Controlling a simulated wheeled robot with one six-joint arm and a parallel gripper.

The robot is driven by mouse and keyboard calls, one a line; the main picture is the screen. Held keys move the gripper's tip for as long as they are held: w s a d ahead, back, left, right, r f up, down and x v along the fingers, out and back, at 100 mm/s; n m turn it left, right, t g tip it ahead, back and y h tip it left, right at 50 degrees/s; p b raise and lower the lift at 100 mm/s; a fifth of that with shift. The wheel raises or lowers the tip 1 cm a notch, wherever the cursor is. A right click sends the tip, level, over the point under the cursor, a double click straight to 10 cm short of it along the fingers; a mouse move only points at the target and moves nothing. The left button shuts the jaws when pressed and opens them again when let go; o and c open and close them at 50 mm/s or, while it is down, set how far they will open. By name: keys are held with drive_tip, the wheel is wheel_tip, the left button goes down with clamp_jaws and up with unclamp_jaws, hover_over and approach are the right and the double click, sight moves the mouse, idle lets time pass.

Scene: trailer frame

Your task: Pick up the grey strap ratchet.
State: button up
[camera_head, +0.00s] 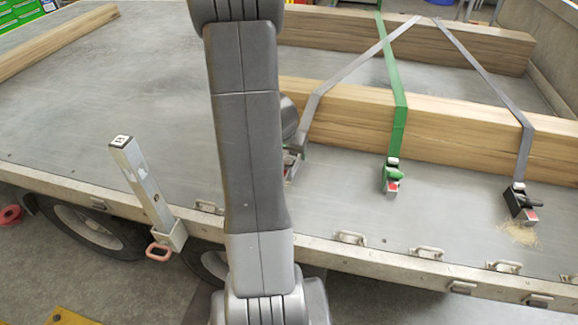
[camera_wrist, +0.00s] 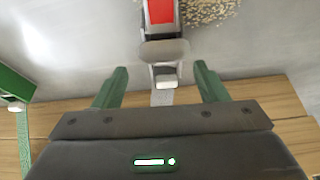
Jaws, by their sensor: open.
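The grey strap ratchet (camera_wrist: 165,50) has a grey handle and a red part, and shows at the top middle of the wrist view. Its grey strap (camera_wrist: 162,97) runs down towards the wooden beam. In the head view the ratchet (camera_head: 291,163) is at the near foot of the left grey strap (camera_head: 325,90), largely hidden by my arm. My gripper (camera_wrist: 158,84) is open, with one green finger on each side of the ratchet's near end. Nothing is visibly gripped. Whether the fingers are at the ratchet's height or above it I cannot tell.
A green ratchet (camera_head: 391,176) and a black-handled ratchet (camera_head: 521,203) stand to the right on the trailer bed (camera_head: 120,100). The straps cross a near wooden beam (camera_head: 450,125). A metal post (camera_head: 143,183) stands at the bed's edge. Sawdust (camera_wrist: 210,10) lies beside the ratchet.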

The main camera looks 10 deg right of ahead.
drive_tip(key=x, duration=0.1)
drive_tip(key=b+x, duration=0.1)
drive_tip(key=x, duration=0.2)
drive_tip(key=shift+w+a+f, duration=0.15)
drive_tip(key=shift+a+f, duration=0.1)
drive_tip(key=shift+f, duration=0.15)
drive_tip(key=shift+r, duration=0.1)
drive_tip(key=c, duration=1.3)
